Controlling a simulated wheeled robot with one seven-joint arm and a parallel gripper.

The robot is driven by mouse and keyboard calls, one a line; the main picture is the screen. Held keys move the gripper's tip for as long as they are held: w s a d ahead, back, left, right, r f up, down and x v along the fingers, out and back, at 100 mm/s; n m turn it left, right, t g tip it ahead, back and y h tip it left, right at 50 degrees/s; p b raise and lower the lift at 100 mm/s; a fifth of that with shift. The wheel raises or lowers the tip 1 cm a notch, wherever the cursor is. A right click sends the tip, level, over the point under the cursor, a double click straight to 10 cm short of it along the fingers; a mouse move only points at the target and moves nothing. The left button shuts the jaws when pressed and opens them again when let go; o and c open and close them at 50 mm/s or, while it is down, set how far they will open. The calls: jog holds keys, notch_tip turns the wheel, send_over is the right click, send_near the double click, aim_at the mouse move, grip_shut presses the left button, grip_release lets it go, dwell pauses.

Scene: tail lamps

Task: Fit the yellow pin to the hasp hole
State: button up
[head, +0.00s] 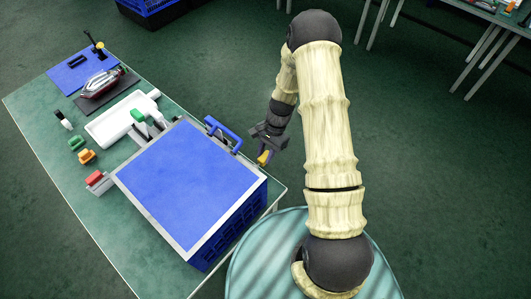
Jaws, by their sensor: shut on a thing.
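My gripper (268,141) is shut on the yellow pin (264,157), which hangs below the jaws just off the table's right edge. A blue crate with a flat blue lid (190,180) rimmed in grey stands on the green table. A blue handle-like bar (222,130) and a small dark fitting, perhaps the hasp (236,146), show at the lid's upper right corner. The pin is close to the right of this fitting, with a small gap seeming to separate them. The hasp hole is too small to see.
The green table (60,215) holds a white tray (95,128), a red tail lamp (103,82) on a dark mat, a blue mat (72,75), and small green, orange and red blocks left of the crate. Open floor lies beyond the table's right edge.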

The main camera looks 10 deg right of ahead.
jog(key=shift+s+a, duration=0.1)
jog(key=shift+a, duration=0.1)
jog(key=shift+s+a, duration=0.2)
jog(key=shift+a, duration=0.1)
jog(key=shift+s+a, duration=0.25)
jog(key=shift+a, duration=0.05)
jog(key=o, duration=1.1)
jog(key=shift+r, duration=0.1)
jog(key=b+v, duration=0.2)
jog(key=v, duration=1.5)
jog(key=shift+r+b, duration=0.15)
jog(key=shift+b, duration=0.15)
